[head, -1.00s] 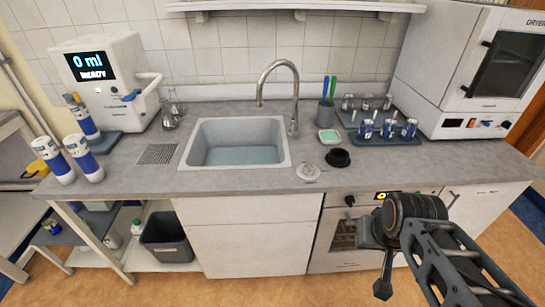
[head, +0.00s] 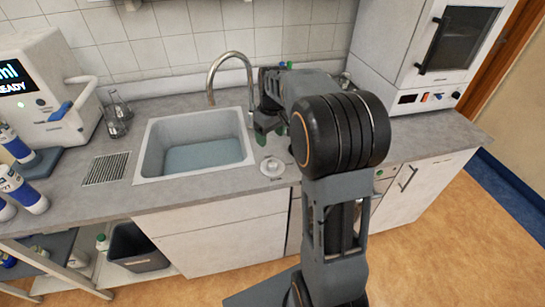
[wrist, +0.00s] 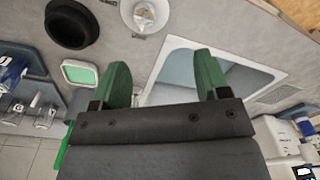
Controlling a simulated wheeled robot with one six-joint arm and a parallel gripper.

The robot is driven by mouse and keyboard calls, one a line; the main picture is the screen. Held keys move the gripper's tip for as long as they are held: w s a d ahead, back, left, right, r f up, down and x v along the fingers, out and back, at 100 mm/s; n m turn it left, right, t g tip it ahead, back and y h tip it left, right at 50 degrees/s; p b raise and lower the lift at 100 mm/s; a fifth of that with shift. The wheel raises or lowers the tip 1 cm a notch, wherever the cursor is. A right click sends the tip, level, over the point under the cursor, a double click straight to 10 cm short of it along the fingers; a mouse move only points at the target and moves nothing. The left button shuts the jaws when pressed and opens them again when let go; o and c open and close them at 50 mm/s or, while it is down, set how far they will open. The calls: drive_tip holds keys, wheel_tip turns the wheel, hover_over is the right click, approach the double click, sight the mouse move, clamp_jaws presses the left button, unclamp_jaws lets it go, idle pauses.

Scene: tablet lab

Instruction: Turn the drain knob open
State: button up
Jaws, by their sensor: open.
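A round white disc with a shiny raised centre (head: 271,167) lies on the counter just right of the sink's front corner; it looks like the drain knob. It also shows in the wrist view (wrist: 145,15), at the top edge and partly cut off. The sink (head: 195,150) holds bluish water. My gripper (wrist: 163,75) has two green fingers spread apart with nothing between them. In the head view my gripper (head: 266,128) hangs over the counter by the sink's right side, partly hidden by my arm. It is apart from the disc.
A black round bowl-like thing (wrist: 72,22) and a green-topped dish (wrist: 78,73) stand near the disc. The faucet (head: 213,72) rises behind the sink. A dispenser (head: 38,95) stands left, a dryer oven (head: 450,40) right. The counter's front strip is clear.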

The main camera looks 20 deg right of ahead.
sight(273, 160)
drive_tip(key=shift+n+g, duration=0.3)
drive_tip(key=shift+n, duration=0.1)
drive_tip(key=w+f, duration=0.1)
drive_tip(key=f, duration=0.4)
drive_tip(key=w+d+f+p, duration=0.1)
drive_tip(key=f, duration=0.4)
drive_tip(key=d+f+p, duration=0.1)
drive_tip(key=f, duration=0.4)
drive_tip(key=shift+w+f, duration=0.3)
drive_tip(key=shift+w, duration=0.1)
drive_tip(key=c, duration=0.9)
